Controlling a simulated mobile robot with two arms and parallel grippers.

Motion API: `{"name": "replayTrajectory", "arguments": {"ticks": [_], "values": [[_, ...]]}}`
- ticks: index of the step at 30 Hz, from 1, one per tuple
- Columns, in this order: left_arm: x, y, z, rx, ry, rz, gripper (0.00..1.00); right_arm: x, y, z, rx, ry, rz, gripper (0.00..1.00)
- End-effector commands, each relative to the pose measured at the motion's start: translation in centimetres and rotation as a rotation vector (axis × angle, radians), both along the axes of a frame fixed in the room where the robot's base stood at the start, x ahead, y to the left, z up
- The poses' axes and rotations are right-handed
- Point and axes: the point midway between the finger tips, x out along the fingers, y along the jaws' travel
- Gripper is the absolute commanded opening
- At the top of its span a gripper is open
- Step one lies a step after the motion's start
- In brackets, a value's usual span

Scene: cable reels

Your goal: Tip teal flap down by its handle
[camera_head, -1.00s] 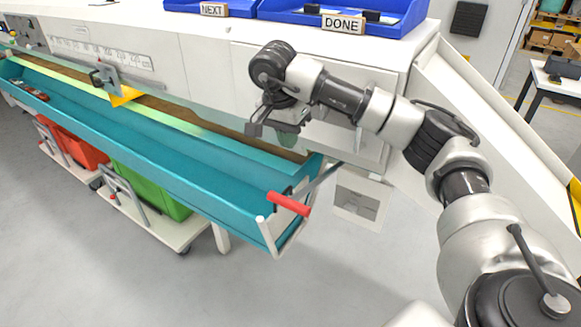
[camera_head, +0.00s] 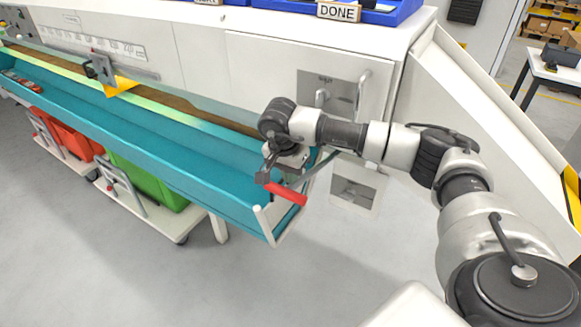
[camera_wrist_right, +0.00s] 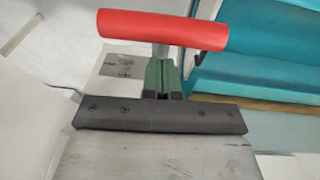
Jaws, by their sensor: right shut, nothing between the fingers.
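The teal flap (camera_head: 130,137) is a long trough along the front of the white machine. Its red bar handle (camera_head: 287,193) sticks out at the near right end. The flap also shows in the right wrist view (camera_wrist_right: 270,50). My right gripper (camera_head: 268,178) is just above and beside the handle's left end in the head view. In the right wrist view its fingers (camera_wrist_right: 162,80) are shut with nothing between them, and the red handle (camera_wrist_right: 165,30) lies across beyond the fingertips. Whether they touch it I cannot tell. My left gripper is not in view.
Below the flap stand a green bin (camera_head: 150,182) and an orange-red bin (camera_head: 75,140) on white carts. White posts (camera_head: 264,225) stand at the flap's right end. Blue trays, one labelled DONE (camera_head: 339,12), sit on top of the machine. Grey floor in front is clear.

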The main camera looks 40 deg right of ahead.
Motion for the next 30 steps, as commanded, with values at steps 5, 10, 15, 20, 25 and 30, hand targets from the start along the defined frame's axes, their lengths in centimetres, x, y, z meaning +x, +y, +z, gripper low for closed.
{"name": "replayTrajectory", "arguments": {"ticks": [5,10,15,20,25,30], "values": [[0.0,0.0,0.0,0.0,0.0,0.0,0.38,0.0,0.0,0.0,0.0,0.0,0.0,0.0],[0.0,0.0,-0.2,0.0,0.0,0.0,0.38,0.0,0.1,-0.3,0.001,0.001,0.0,0.0],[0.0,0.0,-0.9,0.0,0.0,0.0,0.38,-0.2,0.4,-1.4,0.001,0.001,0.001,0.0],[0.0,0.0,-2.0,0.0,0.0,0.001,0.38,-0.5,1.0,-3.3,0.001,0.005,0.003,0.0],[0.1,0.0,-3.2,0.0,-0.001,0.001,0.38,-0.7,1.6,-5.4,0.002,0.006,0.004,0.0],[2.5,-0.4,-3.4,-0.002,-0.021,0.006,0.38,-0.9,2.1,-7.5,0.002,0.006,0.004,0.0]]}}
